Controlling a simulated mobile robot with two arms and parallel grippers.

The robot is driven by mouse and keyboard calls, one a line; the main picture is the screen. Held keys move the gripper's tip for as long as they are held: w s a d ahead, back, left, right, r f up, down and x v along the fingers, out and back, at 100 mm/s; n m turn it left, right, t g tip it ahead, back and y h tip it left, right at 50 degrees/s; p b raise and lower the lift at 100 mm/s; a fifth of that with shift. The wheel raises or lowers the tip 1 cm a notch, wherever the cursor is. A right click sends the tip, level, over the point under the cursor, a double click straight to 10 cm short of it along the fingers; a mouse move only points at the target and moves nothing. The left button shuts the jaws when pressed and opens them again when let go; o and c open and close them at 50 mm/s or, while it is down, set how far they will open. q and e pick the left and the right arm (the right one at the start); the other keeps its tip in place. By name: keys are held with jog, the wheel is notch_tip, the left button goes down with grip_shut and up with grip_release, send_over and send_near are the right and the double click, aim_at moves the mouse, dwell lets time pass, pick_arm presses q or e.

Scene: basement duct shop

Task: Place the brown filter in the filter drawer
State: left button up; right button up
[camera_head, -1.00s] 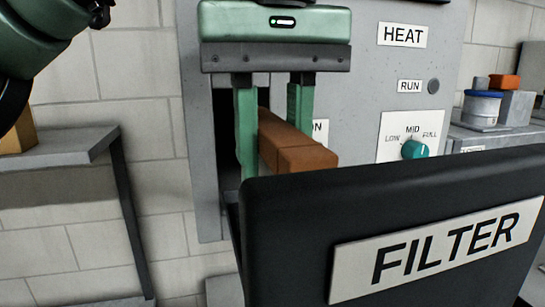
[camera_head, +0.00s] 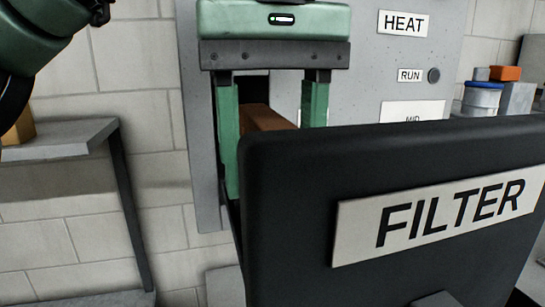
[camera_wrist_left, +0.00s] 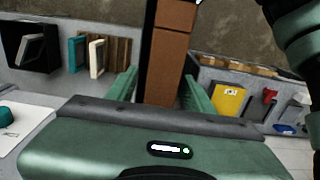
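The brown filter (camera_head: 266,118) is in the space behind the black drawer front labelled FILTER (camera_head: 390,160). Only its upper part shows in the head view; the drawer front hides the rest, so I cannot see whether it rests on the drawer floor. My left gripper (camera_head: 272,185) points down over it with its green fingers spread to either side, wider than the filter. In the left wrist view the filter (camera_wrist_left: 170,50) runs lengthwise between the open fingers (camera_wrist_left: 160,98), with a gap visible on the left. My right gripper is not in view.
A grey cabinet with a HEAT label (camera_head: 403,24) stands behind the drawer. A grey shelf (camera_head: 60,140) is at the left. A blue-lidded tub (camera_head: 482,97) and an orange block (camera_head: 505,73) are at the right. The left wrist view shows a yellow item (camera_wrist_left: 228,100).

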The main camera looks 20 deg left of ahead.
aim_at(273, 122)
pick_arm(q)
jog(key=shift+r, duration=0.1)
notch_tip(273, 122, up, 6)
jog(key=shift+s+d+f+p, duration=0.1)
jog(key=shift+p, duration=0.2)
jog(key=shift+r, duration=0.85)
dwell(0.7)
